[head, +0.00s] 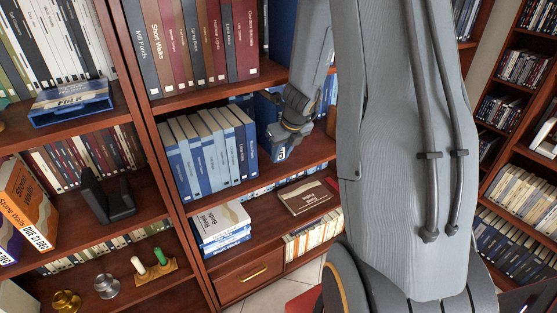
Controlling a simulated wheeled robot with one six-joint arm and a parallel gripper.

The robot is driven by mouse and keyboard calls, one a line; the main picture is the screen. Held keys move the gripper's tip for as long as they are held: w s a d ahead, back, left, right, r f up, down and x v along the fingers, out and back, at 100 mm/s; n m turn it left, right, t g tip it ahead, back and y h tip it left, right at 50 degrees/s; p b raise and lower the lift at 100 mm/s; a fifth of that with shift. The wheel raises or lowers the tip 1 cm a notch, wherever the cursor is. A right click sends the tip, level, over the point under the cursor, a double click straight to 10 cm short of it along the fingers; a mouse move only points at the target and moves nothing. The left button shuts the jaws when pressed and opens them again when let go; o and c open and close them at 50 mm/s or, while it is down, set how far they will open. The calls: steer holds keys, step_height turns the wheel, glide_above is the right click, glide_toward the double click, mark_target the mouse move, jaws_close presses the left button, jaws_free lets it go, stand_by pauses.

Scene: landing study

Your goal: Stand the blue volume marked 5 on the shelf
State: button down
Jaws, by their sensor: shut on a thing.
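A blue volume (265,116) with a white mark low on its spine is in the middle bay in the head view.
Dark and red books (195,45) fill the shelf above. Below are a stack of books (221,226) and a flat brown book (307,196). An upright divider (160,165) bounds the bay on the left. My arm hides much of the right side.

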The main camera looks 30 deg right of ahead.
mark_target(278, 169)
steer(key=shift+a+f+b, duration=0.1)
steer(key=shift+f+b, duration=1.65)
steer(key=shift+b, duration=0.3)
steer(key=shift+f, duration=0.1)
steer(key=c, duration=1.4)
jaws_free()
steer(key=shift+s, duration=0.1)
steer(key=shift+c, duration=0.2)
